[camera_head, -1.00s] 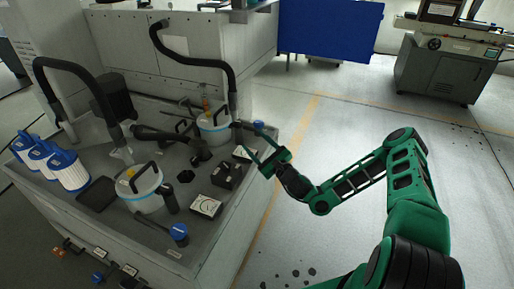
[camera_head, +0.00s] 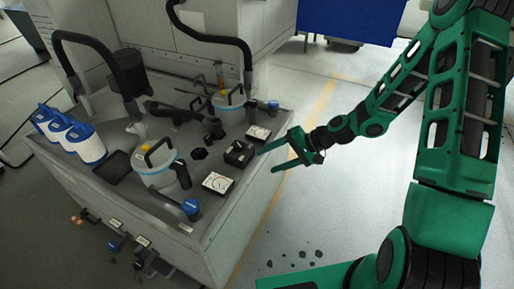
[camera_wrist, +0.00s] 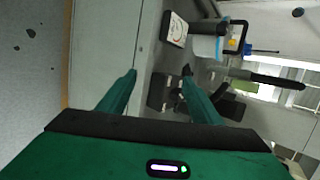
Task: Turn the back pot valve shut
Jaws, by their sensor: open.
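The back pot (camera_head: 229,106) is a pale round vessel with a blue band and black handle, at the back right of the grey tray bench in the head view. Its valve (camera_head: 273,105) has a blue knob and sticks out on the right, near the bench edge. My gripper (camera_head: 270,157) is open and empty, its two green fingers pointing left at the bench's right edge. It is nearer to me than the back valve and clear of it. The wrist view shows the fingers (camera_wrist: 157,85) apart; I cannot make out the back valve there.
The front pot (camera_head: 157,172) has a similar blue valve (camera_head: 190,206). A black box (camera_head: 239,153) and two gauges, (camera_head: 217,183) and (camera_head: 258,132), lie near the right edge. Black hoses arch over the tray.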

